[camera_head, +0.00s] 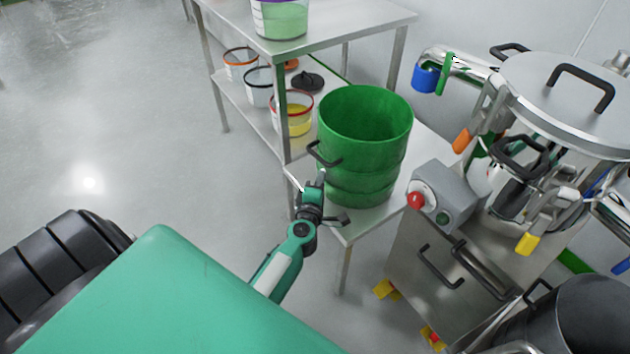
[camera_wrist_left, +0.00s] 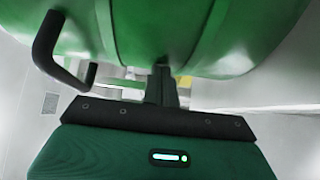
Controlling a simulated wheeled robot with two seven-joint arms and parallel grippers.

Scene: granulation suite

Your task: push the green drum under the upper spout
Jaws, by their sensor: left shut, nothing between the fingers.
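The green drum (camera_head: 365,150), open at the top, stands upright on a low steel surface. Its dark side handle (camera_head: 324,155) faces left, and in the left wrist view the drum (camera_wrist_left: 215,35) fills the top. A metal spout with a blue end (camera_head: 426,78) juts left from the machine, higher than the drum's rim and to its right. My left gripper (camera_head: 319,182) is shut and empty at the drum's lower left side, below the handle. Its fingers (camera_wrist_left: 163,85) point at the drum wall; I cannot tell whether they touch. My right gripper is not in view.
A steel shelf rack (camera_head: 345,22) with several buckets stands behind and left of the drum. The machine's steel cabinet (camera_head: 440,290) with a grey control box (camera_head: 452,200) stands to the right. A dark metal bin (camera_head: 585,315) is at lower right. Floor at left is clear.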

